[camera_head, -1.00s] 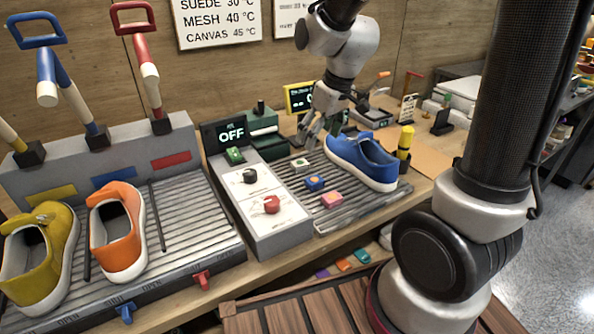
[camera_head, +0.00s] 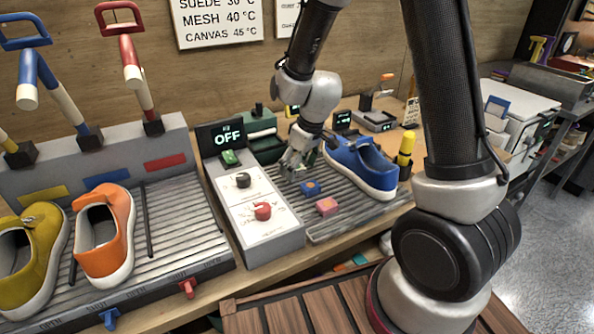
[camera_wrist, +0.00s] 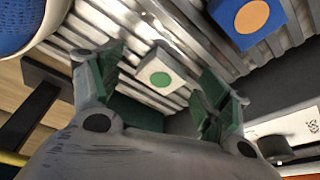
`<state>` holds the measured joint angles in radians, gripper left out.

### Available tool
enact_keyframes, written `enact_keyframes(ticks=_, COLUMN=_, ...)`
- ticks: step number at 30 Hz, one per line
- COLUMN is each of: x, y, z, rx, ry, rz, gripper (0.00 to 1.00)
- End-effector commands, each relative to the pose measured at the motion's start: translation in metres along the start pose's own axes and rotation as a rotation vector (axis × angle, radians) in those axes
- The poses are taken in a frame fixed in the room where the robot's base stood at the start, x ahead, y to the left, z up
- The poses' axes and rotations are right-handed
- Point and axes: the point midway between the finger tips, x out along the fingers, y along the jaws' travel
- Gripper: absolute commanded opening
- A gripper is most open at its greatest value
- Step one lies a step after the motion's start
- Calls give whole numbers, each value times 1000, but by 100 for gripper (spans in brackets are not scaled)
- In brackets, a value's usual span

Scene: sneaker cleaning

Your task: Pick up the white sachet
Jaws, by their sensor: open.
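The white sachet (camera_wrist: 160,73) with a green dot lies on the ribbed metal tray (camera_head: 350,214). In the wrist view it sits between and just beyond the fingertips of my gripper (camera_wrist: 162,88), which is open and empty with green pads on both sides. In the head view my gripper (camera_head: 298,165) is low over the back left of the tray, left of the blue sneaker (camera_head: 358,166), and hides the sachet. A blue sachet (camera_head: 311,188) with an orange dot and a pink sachet (camera_head: 327,206) lie in front of it.
A control box (camera_head: 262,215) with black and red knobs stands left of the tray; its display reads OFF. A yellow bottle (camera_head: 405,150) stands to the right. Yellow and orange (camera_head: 106,233) sneakers rest on the rack at left.

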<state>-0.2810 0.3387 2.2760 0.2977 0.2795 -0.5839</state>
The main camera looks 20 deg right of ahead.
Motion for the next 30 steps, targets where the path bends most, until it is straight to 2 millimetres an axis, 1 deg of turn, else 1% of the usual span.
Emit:
enact_keyframes(ticks=2, x=0, y=0, z=0, rx=0, ry=0, rz=0, gripper=77)
enact_keyframes(ticks=3, x=0, y=0, z=0, rx=0, ry=0, rz=0, gripper=73)
enact_keyframes(ticks=5, x=0, y=0, z=0, rx=0, ry=0, rz=0, gripper=62)
enact_keyframes(ticks=9, x=-1, y=0, z=0, rx=0, ry=0, rz=0, gripper=37)
enact_keyframes(ticks=10, x=-1, y=0, z=0, rx=0, ry=0, rz=0, gripper=33)
enact_keyframes(ticks=17, x=-1, y=0, z=0, rx=0, ry=0, rz=0, gripper=33)
enact_keyframes(ticks=20, x=-4, y=0, z=-1, rx=-1, ry=1, rz=0, gripper=33)
enact_keyframes(ticks=23, x=-16, y=0, z=-5, rx=-1, ry=4, rz=0, gripper=33)
enact_keyframes(ticks=30, x=-65, y=0, z=-19, rx=-2, ry=5, rz=1, gripper=33)
